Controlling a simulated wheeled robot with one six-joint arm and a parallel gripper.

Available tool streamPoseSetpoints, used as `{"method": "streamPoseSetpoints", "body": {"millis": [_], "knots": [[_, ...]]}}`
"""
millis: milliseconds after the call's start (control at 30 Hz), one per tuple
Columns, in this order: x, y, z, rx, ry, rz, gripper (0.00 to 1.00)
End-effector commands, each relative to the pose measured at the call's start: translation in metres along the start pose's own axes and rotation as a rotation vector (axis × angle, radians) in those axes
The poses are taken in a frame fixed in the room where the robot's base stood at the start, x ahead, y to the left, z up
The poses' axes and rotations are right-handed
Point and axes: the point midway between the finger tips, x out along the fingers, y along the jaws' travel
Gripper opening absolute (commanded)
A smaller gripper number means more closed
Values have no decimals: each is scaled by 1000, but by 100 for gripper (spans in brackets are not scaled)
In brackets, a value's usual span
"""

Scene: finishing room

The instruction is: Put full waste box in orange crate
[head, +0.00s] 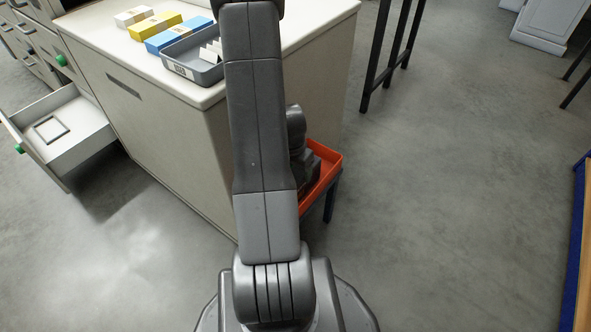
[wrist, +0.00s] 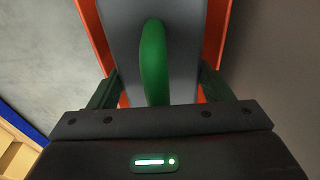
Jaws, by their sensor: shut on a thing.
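In the wrist view, a grey box with a green handle (wrist: 153,62), which I take as the waste box (wrist: 187,35), sits between the fingers of my gripper (wrist: 158,88). The fingers are shut on it, one at each side. Its contents cannot be seen. The orange crate (wrist: 218,30) shows along both sides of the box; whether the box rests on its floor cannot be told. In the head view the orange crate (head: 327,163) stands low beside the cabinet's right side. My arm hides part of the crate and all of the box there.
A cabinet (head: 165,135) stands left of the crate. On its top are white, yellow and blue boxes and a grey tray (head: 193,72) holding white pieces. An open drawer (head: 65,140) juts out at left. Dark table legs (head: 385,60) stand behind.

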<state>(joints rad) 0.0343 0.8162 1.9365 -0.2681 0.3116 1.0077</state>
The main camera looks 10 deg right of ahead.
Motion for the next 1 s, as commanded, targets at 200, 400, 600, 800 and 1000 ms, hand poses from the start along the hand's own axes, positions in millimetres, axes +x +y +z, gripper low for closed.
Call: {"method": "streamPoseSetpoints", "body": {"millis": [200, 400, 600, 800, 1000], "knots": [[0, -1, -1, -1, 2, -2, 2], [1, 0, 0, -1, 1, 0, 92], [1, 0, 0, -1, 1, 0, 94], [-3, 0, -1, -1, 1, 0, 94], [-41, -1, -2, 0, 4, -3, 94]]}}
